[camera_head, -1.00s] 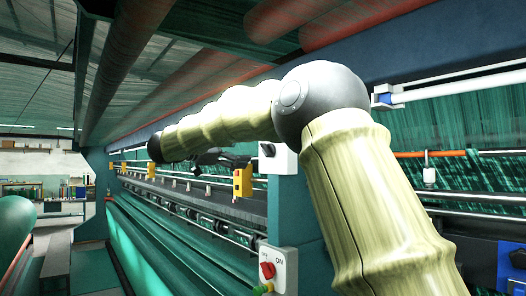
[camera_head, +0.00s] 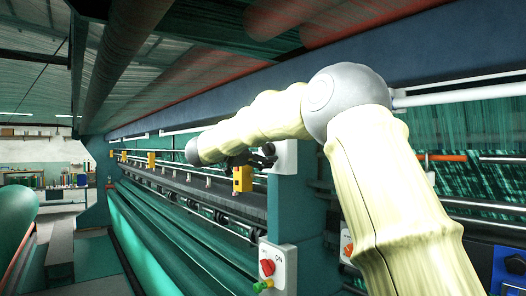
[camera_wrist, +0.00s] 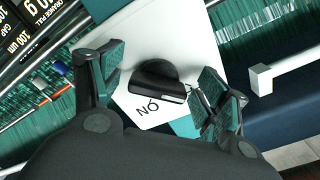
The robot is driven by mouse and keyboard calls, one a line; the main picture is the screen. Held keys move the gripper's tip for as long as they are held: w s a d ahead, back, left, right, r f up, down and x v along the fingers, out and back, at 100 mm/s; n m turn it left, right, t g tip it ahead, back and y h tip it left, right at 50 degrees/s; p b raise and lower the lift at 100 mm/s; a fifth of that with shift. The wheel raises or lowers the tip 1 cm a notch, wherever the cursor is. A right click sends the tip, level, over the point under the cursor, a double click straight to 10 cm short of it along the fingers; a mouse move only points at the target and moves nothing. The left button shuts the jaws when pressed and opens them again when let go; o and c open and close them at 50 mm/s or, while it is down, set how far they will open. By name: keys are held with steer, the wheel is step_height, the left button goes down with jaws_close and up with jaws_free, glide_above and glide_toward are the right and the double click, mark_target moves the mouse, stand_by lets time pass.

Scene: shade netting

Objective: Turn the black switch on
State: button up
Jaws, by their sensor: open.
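The black switch (camera_wrist: 158,88) is a round knob with a straight grip bar, on a white plate (camera_wrist: 140,34) in the wrist view. The bar lies slightly tilted across the picture; the printed "ON" is just below it, upside down there. My gripper (camera_wrist: 160,68) is open, with one finger on each side of the knob. The right finger is close to the bar's end; I cannot tell if it touches. In the head view my gripper (camera_head: 252,160) is at the white switch box (camera_head: 287,158) on the teal post, partly hiding the knob.
A red switch (camera_head: 267,268) on a white box sits lower on the same post, with a green knob (camera_head: 263,285) below it. A yellow box (camera_head: 243,178) is near my gripper. A white bar (camera_wrist: 285,70) shows at right in the wrist view.

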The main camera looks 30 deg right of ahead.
steer(key=c, duration=1)
steer(key=shift+c, duration=0.2)
steer(key=shift+f+m+b, duration=0.2)
steer(key=shift+m+b, duration=0.2)
steer(key=shift+b, duration=0.55)
steer(key=m+b, duration=0.1)
steer(key=b, duration=0.2)
steer(key=shift+w+f+m, duration=0.1)
steer(key=shift+m, duration=0.3)
steer(key=m+b, duration=0.6)
steer(key=b, duration=0.3)
steer(key=shift+w+b, duration=0.1)
steer(key=shift+b, duration=0.25)
steer(key=m+b, duration=0.1)
steer(key=b, duration=0.1)
steer(key=m+b, duration=0.3)
steer(key=m, duration=0.1)
steer(key=shift+r+b, duration=0.3)
steer(key=shift+b, duration=0.1)
steer(key=shift+r+m+b, duration=0.15)
steer(key=shift+m+b, duration=0.55)
steer(key=shift+m, duration=0.35)
steer(key=shift+r+m+b, duration=0.15)
steer(key=shift+m+b, duration=0.55)
steer(key=shift+m, duration=0.35)
steer(key=shift+r, duration=0.1)
